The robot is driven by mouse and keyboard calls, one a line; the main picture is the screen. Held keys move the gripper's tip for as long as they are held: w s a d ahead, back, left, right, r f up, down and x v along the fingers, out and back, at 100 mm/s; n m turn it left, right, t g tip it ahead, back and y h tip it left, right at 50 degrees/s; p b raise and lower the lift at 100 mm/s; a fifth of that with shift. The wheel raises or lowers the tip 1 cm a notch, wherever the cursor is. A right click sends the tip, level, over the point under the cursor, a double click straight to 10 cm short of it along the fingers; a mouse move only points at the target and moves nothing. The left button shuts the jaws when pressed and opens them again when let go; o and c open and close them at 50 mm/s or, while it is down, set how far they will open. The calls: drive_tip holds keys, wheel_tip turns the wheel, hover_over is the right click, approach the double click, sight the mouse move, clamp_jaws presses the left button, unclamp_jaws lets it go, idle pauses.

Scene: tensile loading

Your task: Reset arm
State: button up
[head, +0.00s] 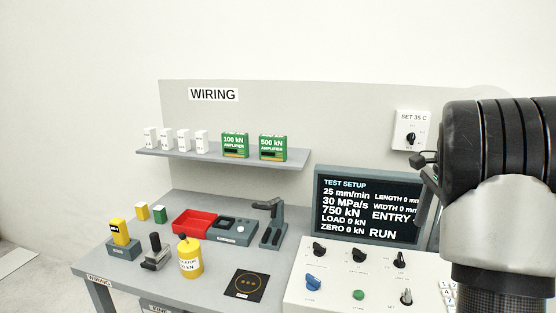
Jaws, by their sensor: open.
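My arm (505,190) fills the right side of the head view, with black and pale grey links close to the camera.
A shelf (225,157) carries white boxes and green amplifiers. A screen (368,208) stands behind the white control panel (330,281). A dial box (411,130) hangs near my arm.

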drive_tip(key=s+a+r+n+t, duration=0.2)
drive_tip(key=s+a+r+n, duration=0.35)
drive_tip(key=a, duration=0.25)
drive_tip(key=s+a+f+n+t, duration=0.1)
drive_tip(key=s+a+n, duration=0.5)
drive_tip(key=s, duration=0.4)
drive_tip(key=s+a+f+n+t, duration=0.1)
drive_tip(key=s+a+f+n, duration=0.1)
drive_tip(key=s+a+n, duration=0.4)
drive_tip(key=s+a, duration=0.1)
drive_tip(key=s, duration=0.3)
drive_tip(key=shift+a+n+t, duration=0.25)
drive_tip(key=shift+n+t, duration=0.05)
drive_tip(key=shift+n, duration=0.05)
